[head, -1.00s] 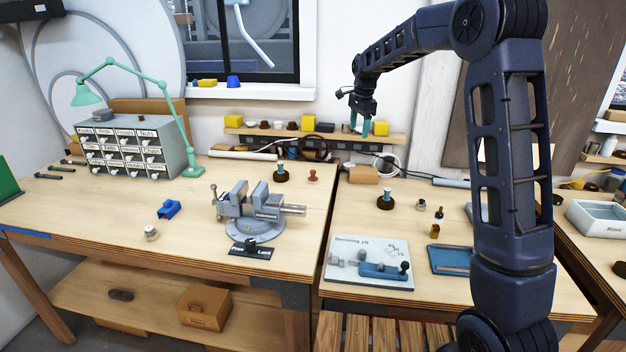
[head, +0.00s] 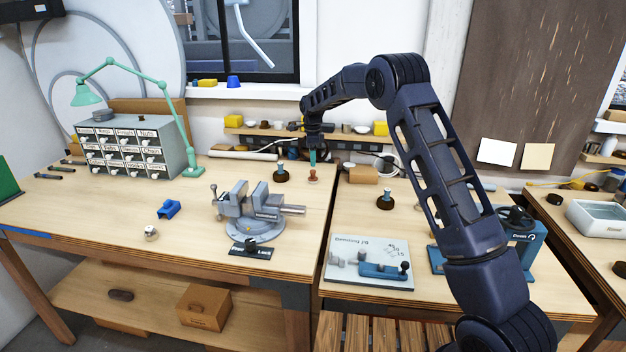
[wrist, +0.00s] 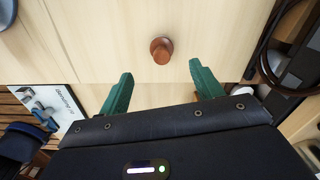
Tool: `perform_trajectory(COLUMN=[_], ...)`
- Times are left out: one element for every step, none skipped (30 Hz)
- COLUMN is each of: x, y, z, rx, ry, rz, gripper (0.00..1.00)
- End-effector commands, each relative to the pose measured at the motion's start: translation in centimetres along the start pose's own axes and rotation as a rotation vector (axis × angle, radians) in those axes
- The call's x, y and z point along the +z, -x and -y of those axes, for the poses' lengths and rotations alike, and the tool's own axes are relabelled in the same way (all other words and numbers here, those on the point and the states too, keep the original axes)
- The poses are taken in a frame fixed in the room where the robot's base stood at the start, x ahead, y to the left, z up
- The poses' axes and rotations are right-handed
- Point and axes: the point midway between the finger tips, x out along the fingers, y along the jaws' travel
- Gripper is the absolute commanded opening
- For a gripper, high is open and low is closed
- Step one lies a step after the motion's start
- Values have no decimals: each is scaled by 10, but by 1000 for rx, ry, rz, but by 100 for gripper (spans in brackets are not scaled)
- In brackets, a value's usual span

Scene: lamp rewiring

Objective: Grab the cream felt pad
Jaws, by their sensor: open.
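I cannot pick out a cream felt pad for certain in either view. My gripper (head: 313,158) points down over the back right part of the left bench. In the wrist view its two green fingers are apart with nothing between them (wrist: 161,70). A small brown knob-shaped piece (wrist: 161,50) stands on the bench just beyond the fingertips. It also shows in the head view (head: 313,176), just below my gripper.
A dark-based post (head: 281,174) stands left of the brown piece. A grey vise (head: 255,208) is in front. A back shelf (head: 240,131) holds small items. A tan block (head: 363,174) sits to the right. The left bench's front left is mostly clear.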

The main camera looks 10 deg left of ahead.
Motion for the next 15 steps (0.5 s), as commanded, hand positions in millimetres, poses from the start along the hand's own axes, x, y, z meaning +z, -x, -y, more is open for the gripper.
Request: perform_trajectory(x=[0,0,0,0,0,0,0,0,0,0,0,0,0,-1,-1], y=[-9,-13,-19,-24,-27,-32,-34,-37,-39,-40,-41,-44,-46,-48,-53], z=[0,0,0,0,0,0,0,0,0,0,0,0,0,1,1], rx=[2,2,2,3,2,1,1,0,0,0,0,1,1,1,1], ry=[0,0,0,0,1,1,1,1,1,1,1,1,1,1,1], rz=[-1,-1,-1,-1,-1,0,0,0,0,0,0,0,0,0,0], gripper=[65,65,65,65,65,65,65,65,65,65,65,65,65,65,65])
